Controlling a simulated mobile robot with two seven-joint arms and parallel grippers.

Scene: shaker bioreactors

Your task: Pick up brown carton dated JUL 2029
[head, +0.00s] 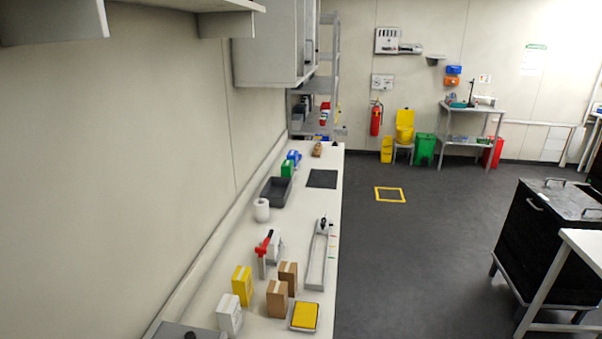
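Two brown cartons stand upright on the long white bench. The nearer brown carton (277,299) is next to a yellow-topped tray. The other brown carton (288,278) stands just behind it, slightly to the right. Any date print on them is too small to read, so I cannot tell which one is dated JUL 2029. Neither of my grippers shows in the head view.
A yellow carton (242,285), a white carton (229,315) and the yellow-topped tray (304,317) stand close around the brown cartons. A red-handled tool (264,248) and a long grey rack (318,262) lie behind. Open floor (410,260) lies right of the bench.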

